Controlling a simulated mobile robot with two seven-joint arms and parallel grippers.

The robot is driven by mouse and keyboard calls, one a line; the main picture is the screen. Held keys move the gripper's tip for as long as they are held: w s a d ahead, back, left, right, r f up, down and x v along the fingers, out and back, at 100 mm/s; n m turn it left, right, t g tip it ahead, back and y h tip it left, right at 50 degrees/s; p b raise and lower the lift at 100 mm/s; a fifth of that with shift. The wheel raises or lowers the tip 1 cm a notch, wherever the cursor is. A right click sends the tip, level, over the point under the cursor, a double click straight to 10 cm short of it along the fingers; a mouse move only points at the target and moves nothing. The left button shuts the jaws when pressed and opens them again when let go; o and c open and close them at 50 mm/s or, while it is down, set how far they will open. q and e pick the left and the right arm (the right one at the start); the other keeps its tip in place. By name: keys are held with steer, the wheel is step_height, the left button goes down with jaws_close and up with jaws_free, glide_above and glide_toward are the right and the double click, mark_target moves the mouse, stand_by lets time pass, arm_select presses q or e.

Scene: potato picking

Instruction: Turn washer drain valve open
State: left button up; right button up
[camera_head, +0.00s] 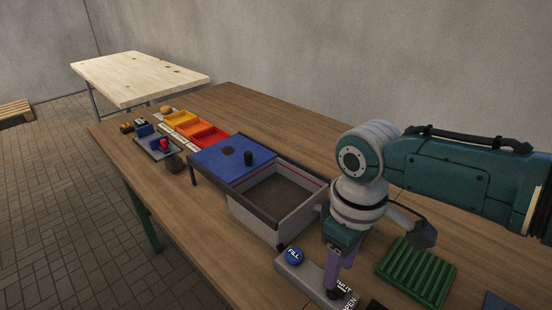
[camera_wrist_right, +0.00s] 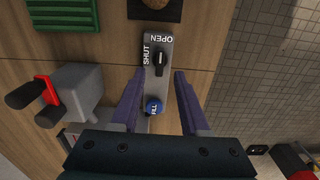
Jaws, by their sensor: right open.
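The drain valve is a black knob (camera_wrist_right: 160,62) on a grey panel (camera_wrist_right: 153,88), with SHUT printed to its left and OPEN above it in the right wrist view. I cannot tell surely which label the knob points at. A blue FILL button (camera_wrist_right: 154,106) sits on the same panel; it also shows in the head view (camera_head: 293,256). My right gripper (camera_wrist_right: 160,76) is open, its purple fingers on either side of the panel, with the knob near the gap between the tips. In the head view the gripper (camera_head: 338,287) hides the knob. My left gripper is out of view.
A grey-walled washer basin (camera_head: 262,214) with a blue deck (camera_head: 222,150) stands beside the panel. A green ridged tray (camera_head: 417,270) lies to the right. Orange and red bins (camera_head: 203,134) and small items lie farther left on the wooden table (camera_head: 165,190).

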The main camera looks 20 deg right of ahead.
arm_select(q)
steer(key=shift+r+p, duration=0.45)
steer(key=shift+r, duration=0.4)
arm_select(e)
step_height(320, 180, up, 6)
steer(key=shift+f, duration=0.25)
steer(key=s+a+t+y, duration=0.1)
steer(key=s+a, duration=0.6)
steer(key=s, duration=0.1)
steer(key=s+d+r+m+t, duration=0.2)
steer(key=s+d+r, duration=0.1)
steer(key=s+r, duration=0.4)
arm_select(q)
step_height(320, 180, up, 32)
steer(key=p, duration=3.2)
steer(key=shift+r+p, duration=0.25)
steer(key=shift+p, duration=0.05)
arm_select(e)
steer(key=w+a+r+v, duration=0.1)
steer(key=w+v, duration=0.2)
steer(key=v, duration=1.2)
steer(key=w+a+r+v, duration=0.1)
steer(key=w+v, duration=0.3)
steer(key=v, duration=1.2)
steer(key=shift+r+t+h, duration=0.3)
steer(key=shift+r+h, duration=0.05)
steer(key=shift+h, duration=0.05)
